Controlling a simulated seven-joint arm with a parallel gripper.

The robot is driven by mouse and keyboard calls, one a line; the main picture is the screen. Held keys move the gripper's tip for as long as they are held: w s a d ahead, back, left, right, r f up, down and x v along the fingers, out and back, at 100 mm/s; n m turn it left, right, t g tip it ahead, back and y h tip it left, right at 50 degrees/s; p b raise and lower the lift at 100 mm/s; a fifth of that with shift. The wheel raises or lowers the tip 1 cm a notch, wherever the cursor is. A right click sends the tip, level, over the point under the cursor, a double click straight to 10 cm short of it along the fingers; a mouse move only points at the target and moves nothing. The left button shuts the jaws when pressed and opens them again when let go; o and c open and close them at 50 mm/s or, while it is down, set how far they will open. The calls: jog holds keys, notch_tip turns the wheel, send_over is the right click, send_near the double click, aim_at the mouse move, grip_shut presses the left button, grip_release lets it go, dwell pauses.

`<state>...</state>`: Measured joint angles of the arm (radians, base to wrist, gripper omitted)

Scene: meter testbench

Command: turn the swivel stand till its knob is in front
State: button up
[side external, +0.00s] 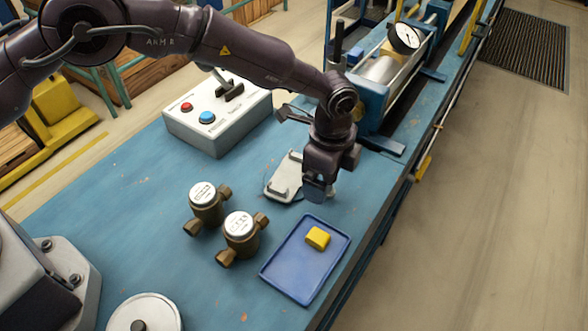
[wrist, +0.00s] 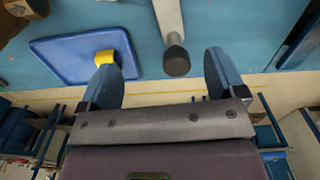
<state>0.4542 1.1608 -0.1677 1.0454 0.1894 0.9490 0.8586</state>
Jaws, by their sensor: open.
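The swivel stand (side external: 284,180) is a pale grey piece on the blue bench, just left of my gripper (side external: 318,190) in the side view. In the wrist view its pale arm (wrist: 167,18) comes down from the top edge and ends in a dark round knob (wrist: 176,60). My gripper (wrist: 160,66) is open, and the knob shows between its two blue fingers, nearer the right one. I see no finger touching it. In the side view my gripper hides the knob.
A blue tray (side external: 279,281) with a yellow block (side external: 318,237) lies close in front of my gripper. Two brass meters (side external: 206,207) (side external: 241,238) stand to the left. A control box (side external: 217,125) and a blue rig with a dial (side external: 404,38) stand behind. The bench's right edge is near.

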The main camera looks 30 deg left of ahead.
jog(key=shift+r, duration=2.75)
jog(key=shift+r, duration=0.1)
jog(key=shift+w+r, duration=0.8)
jog(key=shift+r, duration=0.3)
jog(key=shift+f, duration=2.8)
jog(key=shift+f, duration=0.4)
jog(key=shift+f, duration=0.75)
